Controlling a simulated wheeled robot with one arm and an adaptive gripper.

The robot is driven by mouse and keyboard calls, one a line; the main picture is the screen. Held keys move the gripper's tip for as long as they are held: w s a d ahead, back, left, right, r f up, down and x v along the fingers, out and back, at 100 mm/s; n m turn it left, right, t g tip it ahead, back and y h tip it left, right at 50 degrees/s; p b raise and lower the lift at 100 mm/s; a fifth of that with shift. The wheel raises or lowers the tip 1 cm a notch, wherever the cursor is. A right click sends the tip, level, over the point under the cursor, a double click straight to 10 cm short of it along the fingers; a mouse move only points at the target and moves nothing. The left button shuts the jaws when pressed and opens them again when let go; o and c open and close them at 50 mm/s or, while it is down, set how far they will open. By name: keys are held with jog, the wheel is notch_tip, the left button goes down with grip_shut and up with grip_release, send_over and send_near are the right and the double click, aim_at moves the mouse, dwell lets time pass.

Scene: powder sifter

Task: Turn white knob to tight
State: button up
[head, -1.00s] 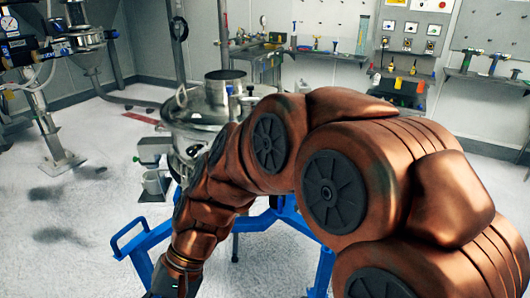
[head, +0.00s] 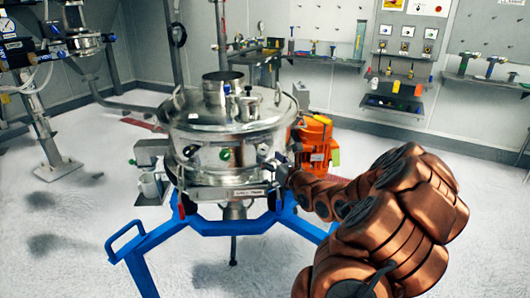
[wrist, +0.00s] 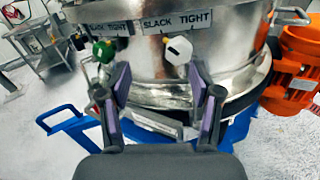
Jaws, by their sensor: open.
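The white knob (wrist: 179,50) is on the steel wall of the sifter (head: 225,130), below a plate (wrist: 177,22) marked SLACK and TIGHT. In the wrist view the knob lies ahead of my gripper (wrist: 158,75), a little right of the middle between its fingers. The fingers, with purple pads, are spread and empty. They do not appear to touch the knob. The knob's corner seems to point up and left, toward the SLACK side; its exact setting is hard to tell. In the head view my gripper (head: 279,170) is close to the sifter's front right side.
A green knob (wrist: 103,51) sits left of the white knob, under another label. An orange motor (head: 314,143) stands right of the sifter. The blue frame (head: 238,226) carries the sifter. Open floor lies in front and to the left.

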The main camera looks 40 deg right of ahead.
aim_at(265, 150)
jog(key=shift+m+h, duration=0.4)
jog(key=shift+m, duration=0.1)
jog(key=shift+w+d+f+p, duration=0.15)
jog(key=shift+w+d+p, duration=0.2)
jog(key=shift+w+d, duration=0.55)
jog(key=shift+w+d+f+p, duration=0.1)
jog(key=shift+w+d+p, duration=0.3)
jog(key=shift+w, duration=0.9)
jog(key=shift+w+d+f+p, duration=0.15)
jog(key=shift+w+d+p, duration=0.15)
jog(key=shift+w+d, duration=0.6)
jog(key=shift+w+a, duration=0.2)
jog(key=c, duration=1.2)
